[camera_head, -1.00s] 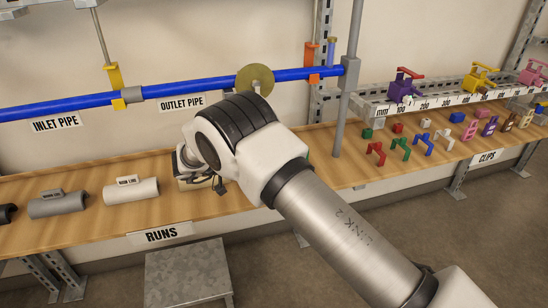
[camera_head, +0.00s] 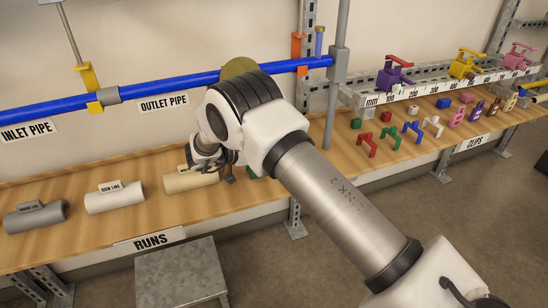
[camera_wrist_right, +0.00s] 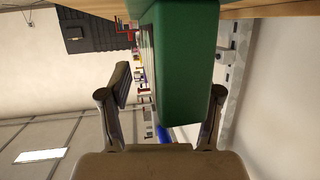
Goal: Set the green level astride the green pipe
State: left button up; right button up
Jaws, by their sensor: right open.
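My right gripper (camera_head: 222,168) hangs above the wooden shelf, just over the right part of the beige pipe run, mostly hidden by its own wrist. In the right wrist view the gripper (camera_wrist_right: 160,95) is open, and a large green body (camera_wrist_right: 185,60) with rounded edges shows close up between and beyond its fingers. I cannot tell whether this is the green level or the green pipe, or whether a finger touches it. In the head view a small bit of green (camera_head: 250,173) shows beside the arm, the rest hidden. My left gripper is not in view.
Grey (camera_head: 36,218), white (camera_head: 113,199) and beige (camera_head: 190,181) pipe runs lie on the shelf (camera_head: 75,230). The blue pipe (camera_head: 180,87) runs behind my arm. Coloured clips (camera_head: 411,131) and small blocks lie to the right. A metal step (camera_head: 180,272) stands in front.

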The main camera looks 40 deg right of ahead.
grip_shut()
jog(key=shift+r, duration=0.15)
jog(key=shift+r, duration=0.3)
jog(key=r, duration=0.2)
jog(key=shift+s+r, duration=0.35)
jog(key=shift+r, duration=0.05)
jog(key=s+a+r, duration=0.1)
jog(key=s, duration=1.4)
jog(key=shift+s+r, duration=0.15)
